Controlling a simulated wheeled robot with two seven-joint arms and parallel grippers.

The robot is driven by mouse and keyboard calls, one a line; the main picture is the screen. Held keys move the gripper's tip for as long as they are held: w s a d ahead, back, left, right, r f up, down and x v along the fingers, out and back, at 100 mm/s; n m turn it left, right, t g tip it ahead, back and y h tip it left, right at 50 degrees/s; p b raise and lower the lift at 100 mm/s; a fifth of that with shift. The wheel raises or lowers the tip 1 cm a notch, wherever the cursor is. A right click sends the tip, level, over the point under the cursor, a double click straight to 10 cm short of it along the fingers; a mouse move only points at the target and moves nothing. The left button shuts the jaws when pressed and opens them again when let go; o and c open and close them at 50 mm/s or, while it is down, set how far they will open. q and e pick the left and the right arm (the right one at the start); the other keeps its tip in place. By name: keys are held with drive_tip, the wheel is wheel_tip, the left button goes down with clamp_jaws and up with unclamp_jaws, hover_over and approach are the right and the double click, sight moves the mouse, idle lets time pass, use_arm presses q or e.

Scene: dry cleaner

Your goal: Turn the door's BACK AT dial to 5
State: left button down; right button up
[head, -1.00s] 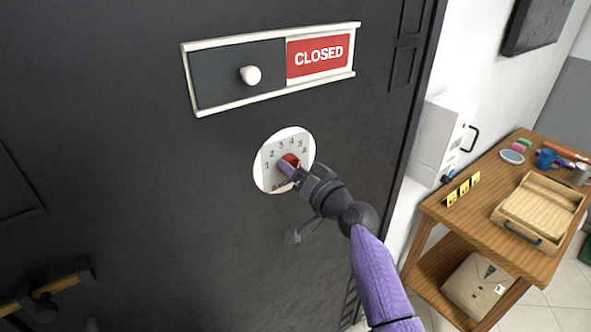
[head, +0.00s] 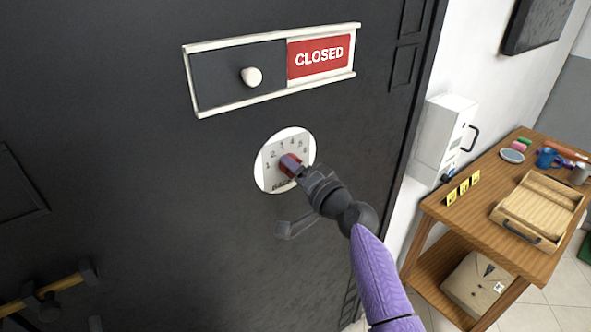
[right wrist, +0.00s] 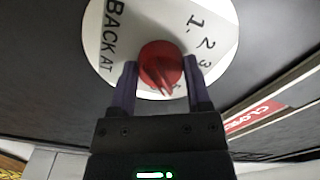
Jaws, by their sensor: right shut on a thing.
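The BACK AT dial is a round white plate (head: 268,178) on the dark door, printed with numbers, with a red knob (head: 289,163) at its centre. In the right wrist view the red knob (right wrist: 160,63) sits between my two purple fingers, and its pointed part faces down toward the gripper body. The 1, 2 and 3 show on the plate (right wrist: 215,20); the numbers near the pointer are mostly hidden, so I cannot tell its exact number. My right gripper (head: 297,170) is shut on the knob. My left gripper is not in view.
Above the dial is a sliding sign (head: 235,75) with a white knob and a red CLOSED panel (head: 320,57). A dark door handle (head: 295,228) is just below the dial. A wooden table (head: 440,207) with a tray (head: 540,205) stands at right.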

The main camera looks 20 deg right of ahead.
drive_tip(key=o, duration=1.3)
drive_tip(key=shift+c, duration=0.2)
drive_tip(key=v, duration=1)
